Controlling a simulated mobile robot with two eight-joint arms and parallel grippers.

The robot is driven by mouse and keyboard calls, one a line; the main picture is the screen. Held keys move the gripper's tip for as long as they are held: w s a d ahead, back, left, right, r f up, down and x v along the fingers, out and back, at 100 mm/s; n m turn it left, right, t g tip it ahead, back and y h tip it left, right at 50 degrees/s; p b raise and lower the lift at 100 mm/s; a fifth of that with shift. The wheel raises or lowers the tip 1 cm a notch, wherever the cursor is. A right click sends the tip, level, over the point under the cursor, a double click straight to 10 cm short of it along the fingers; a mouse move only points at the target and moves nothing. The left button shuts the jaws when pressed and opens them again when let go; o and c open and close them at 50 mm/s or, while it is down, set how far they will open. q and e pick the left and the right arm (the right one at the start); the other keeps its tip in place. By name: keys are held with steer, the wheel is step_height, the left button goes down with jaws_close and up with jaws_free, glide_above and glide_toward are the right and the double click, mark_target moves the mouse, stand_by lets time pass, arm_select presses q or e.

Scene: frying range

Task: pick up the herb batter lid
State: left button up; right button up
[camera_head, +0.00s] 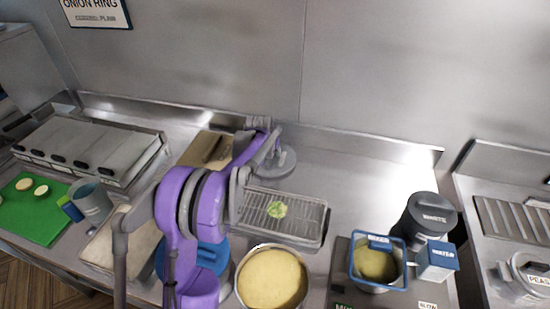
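A grey round lid-like disc (284,163) lies flat on the steel counter near the back wall. No label on it can be read, so I cannot tell for sure that it is the herb batter lid. My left arm, purple and grey, reaches in from the lower left, and its gripper (268,153) is at the disc's left side, partly covering it. I cannot tell whether the fingers touch it or how far they are apart. My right gripper is not in view.
A wire rack tray (312,222) with a green piece lies in front of the disc. A bowl of yellow batter (271,279), a blue-rimmed container (359,265) and a dark waste bin (431,213) stand nearer. Counter right of the disc is clear.

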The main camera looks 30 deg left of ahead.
arm_select(q)
steer(key=shift+w+a, duration=0.1)
steer(key=shift+s+r, duration=0.15)
steer(key=shift+s, duration=0.05)
steer(key=shift+c, duration=1.3)
jaws_close()
